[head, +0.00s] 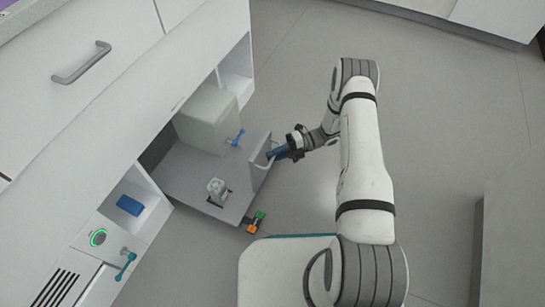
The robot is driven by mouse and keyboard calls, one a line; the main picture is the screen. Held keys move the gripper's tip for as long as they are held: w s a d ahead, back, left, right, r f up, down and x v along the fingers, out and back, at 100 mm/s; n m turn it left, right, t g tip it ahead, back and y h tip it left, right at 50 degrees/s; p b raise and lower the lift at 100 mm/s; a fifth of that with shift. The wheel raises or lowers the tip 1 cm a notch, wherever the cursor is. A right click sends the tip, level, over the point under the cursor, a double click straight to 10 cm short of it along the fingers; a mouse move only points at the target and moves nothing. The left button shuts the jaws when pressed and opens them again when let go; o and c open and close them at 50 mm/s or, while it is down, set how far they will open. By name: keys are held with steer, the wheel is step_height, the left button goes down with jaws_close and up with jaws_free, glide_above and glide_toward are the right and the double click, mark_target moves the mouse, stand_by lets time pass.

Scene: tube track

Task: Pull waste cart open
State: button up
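The waste cart (178,172) is a low grey platform standing partly out of the bay under the white cabinet. Its upright front panel (259,176) faces right, with a pale curved handle (268,160) on it. A large light-grey box (206,119) with a blue tap stands at its back, and a small clear container (216,187) sits nearer the front.
An orange and green piece (256,222) is at the cart's near corner. The cabinet has a drawer handle (81,62), a niche with a blue block (130,206), a green-lit button (98,237) and a teal tap (125,264). Grey floor (440,120) is clear to the right.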

steer(key=o, duration=0.3)
steer(key=shift+s+a, duration=0.2)
steer(key=p+v, duration=0.2)
steer(key=v, duration=0.5)
steer(key=shift+d, duration=0.35)
steer(key=shift+w+r, duration=0.15)
steer(key=shift+r, duration=0.05)
steer(key=s+r+n+h+p, duration=0.1)
steer(key=r+n+h+p, duration=0.3)
steer(key=r, duration=0.9)
steer(key=s+d+r+n+h+p, duration=0.15)
steer(key=r+n+p, duration=0.45)
steer(key=r, duration=0.7)
steer(key=s+r+n+h+p, duration=0.1)
steer(key=r+n+h+p, duration=0.3)
steer(key=r, duration=0.9)
steer(key=s+d+r+n+t+h+p, duration=0.1)
steer(key=s+r+n+t+h+p, duration=0.1)
steer(key=s+r+n+p, duration=0.4)
steer(key=s+d+r+n+t+h+p, duration=0.1)
steer(key=s+r+n+p, duration=0.5)
steer(key=r, duration=1)
steer(key=s+d+r+n+t+h+p, duration=0.2)
steer(key=s+r+n+t+p, duration=0.3)
steer(key=r, duration=0.6)
steer(key=s+n+h+p, duration=0.1)
steer(key=s+n, duration=0.1)
steer(key=shift+s+n+p, duration=0.3)
steer(key=shift+n+p, duration=0.1)
